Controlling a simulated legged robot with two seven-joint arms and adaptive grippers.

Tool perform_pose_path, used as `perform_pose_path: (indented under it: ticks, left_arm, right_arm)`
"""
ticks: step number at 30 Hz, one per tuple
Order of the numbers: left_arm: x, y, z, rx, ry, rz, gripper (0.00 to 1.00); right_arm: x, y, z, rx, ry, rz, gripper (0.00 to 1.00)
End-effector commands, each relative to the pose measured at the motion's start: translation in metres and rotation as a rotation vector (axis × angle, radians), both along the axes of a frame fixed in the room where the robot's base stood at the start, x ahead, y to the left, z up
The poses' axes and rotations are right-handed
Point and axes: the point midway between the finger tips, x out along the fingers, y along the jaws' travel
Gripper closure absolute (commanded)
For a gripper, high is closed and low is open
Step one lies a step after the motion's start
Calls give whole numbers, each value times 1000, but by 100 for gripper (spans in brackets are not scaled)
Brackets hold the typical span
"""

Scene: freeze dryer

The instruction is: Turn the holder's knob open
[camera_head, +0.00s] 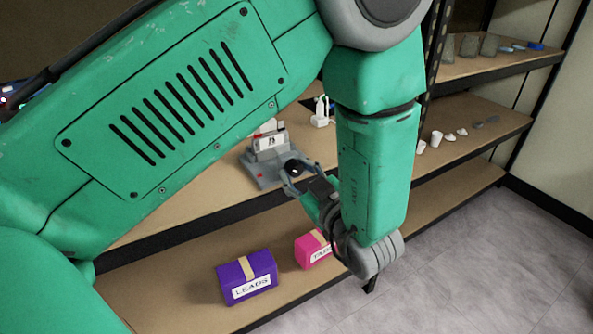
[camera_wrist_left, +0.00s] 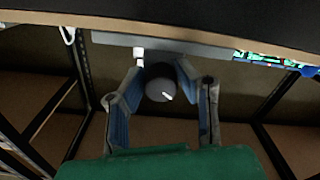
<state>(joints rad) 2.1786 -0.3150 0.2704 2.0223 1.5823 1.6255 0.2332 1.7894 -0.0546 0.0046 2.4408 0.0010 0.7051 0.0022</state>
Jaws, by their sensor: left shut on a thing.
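The holder (camera_head: 262,172) is a grey device with a white label, standing on the upper shelf near its front edge in the head view. Its dark round knob (camera_head: 293,166) is on the side facing my left gripper (camera_head: 297,179). In the left wrist view the knob (camera_wrist_left: 159,83) is black with a small white pointer mark and sits between the two blue-padded fingers (camera_wrist_left: 161,78). My left gripper is shut on the knob. The knob's far side is hidden. My right gripper is not in view.
A purple LEADS box (camera_head: 246,276) and a pink box (camera_head: 313,250) sit on the lower shelf. A white bottle (camera_head: 320,113) stands behind the holder. Shelves with small glassware (camera_head: 468,46) are at the right. Open floor (camera_head: 440,270) lies at the lower right.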

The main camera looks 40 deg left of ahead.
Motion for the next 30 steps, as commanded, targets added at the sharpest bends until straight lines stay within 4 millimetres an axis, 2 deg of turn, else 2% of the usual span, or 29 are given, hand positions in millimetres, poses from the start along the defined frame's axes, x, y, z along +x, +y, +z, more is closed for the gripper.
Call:
perform_pose_path:
  ticks: [1,2,14,17,24,30]
  left_arm:
    - [-1,-3,-2,-3,5,-4,63]
    - [-1,-3,-2,-3,6,-4,53]
    - [0,1,4,-3,2,-1,53]
    - [0,0,18,-3,1,-1,53]
    - [1,-2,66,-2,0,-2,53]
    - [1,-4,92,0,2,-3,53]
  right_arm:
    - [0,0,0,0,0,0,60]
    - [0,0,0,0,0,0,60]
    - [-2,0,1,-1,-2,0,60]
    - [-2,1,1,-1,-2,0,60]
    - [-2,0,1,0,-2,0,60]
    - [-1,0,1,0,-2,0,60]
